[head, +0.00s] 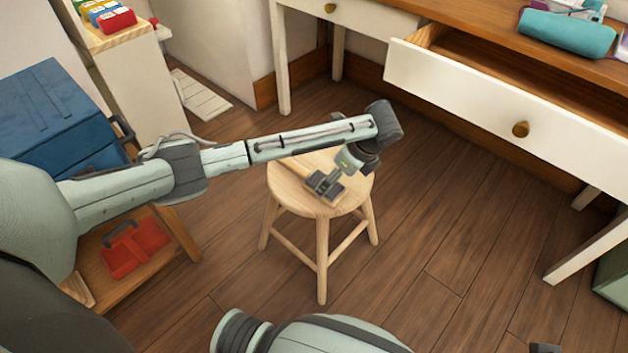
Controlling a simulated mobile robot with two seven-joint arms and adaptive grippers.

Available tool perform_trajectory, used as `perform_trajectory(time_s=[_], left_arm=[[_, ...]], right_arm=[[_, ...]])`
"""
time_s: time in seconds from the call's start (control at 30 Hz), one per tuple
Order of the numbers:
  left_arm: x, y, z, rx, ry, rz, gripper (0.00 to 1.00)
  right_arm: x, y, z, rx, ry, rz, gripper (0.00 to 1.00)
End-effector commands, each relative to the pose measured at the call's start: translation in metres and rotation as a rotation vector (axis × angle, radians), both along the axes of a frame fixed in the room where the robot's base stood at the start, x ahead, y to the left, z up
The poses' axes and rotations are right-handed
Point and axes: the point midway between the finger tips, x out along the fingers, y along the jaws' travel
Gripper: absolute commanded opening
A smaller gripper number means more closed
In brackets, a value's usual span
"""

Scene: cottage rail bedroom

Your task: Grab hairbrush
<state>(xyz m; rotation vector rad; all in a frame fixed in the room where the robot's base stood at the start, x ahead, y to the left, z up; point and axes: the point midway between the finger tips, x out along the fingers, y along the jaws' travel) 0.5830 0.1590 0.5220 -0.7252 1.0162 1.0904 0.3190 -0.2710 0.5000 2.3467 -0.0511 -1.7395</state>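A round wooden stool (350,195) stands mid-picture. A pale wooden, elongated item (296,168) lies on its seat; it looks like the hairbrush, but my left arm and gripper hide much of it. My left gripper (325,186) points down at the seat, right over or at this item. Its dark fingers are small, and I cannot tell whether they are apart or closed on it.
A white desk with a pulled-out drawer (470,95) juts in at the upper right, a teal roll (567,35) on its top. A blue box (50,115) and a red item (133,250) are at the left. Wooden floor right of the stool is clear.

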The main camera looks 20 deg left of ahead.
Motion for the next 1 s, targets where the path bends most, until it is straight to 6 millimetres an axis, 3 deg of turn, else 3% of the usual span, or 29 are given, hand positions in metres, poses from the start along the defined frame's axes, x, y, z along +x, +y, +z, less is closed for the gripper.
perform_trajectory(time_s=[0.23,0.57,1.0], left_arm=[[0.003,0.017,-0.034,0.001,-0.001,0.003,0.79],[0.004,0.019,-0.039,-0.001,-0.002,0.002,0.79],[0.004,0.019,-0.039,-0.001,-0.002,0.001,0.25]], right_arm=[[-0.002,0.000,0.010,-0.006,-0.008,-0.001,0.40],[-0.006,-0.001,0.017,-0.009,-0.007,-0.004,0.40],[-0.009,-0.001,0.014,-0.009,-0.001,-0.004,0.40]])
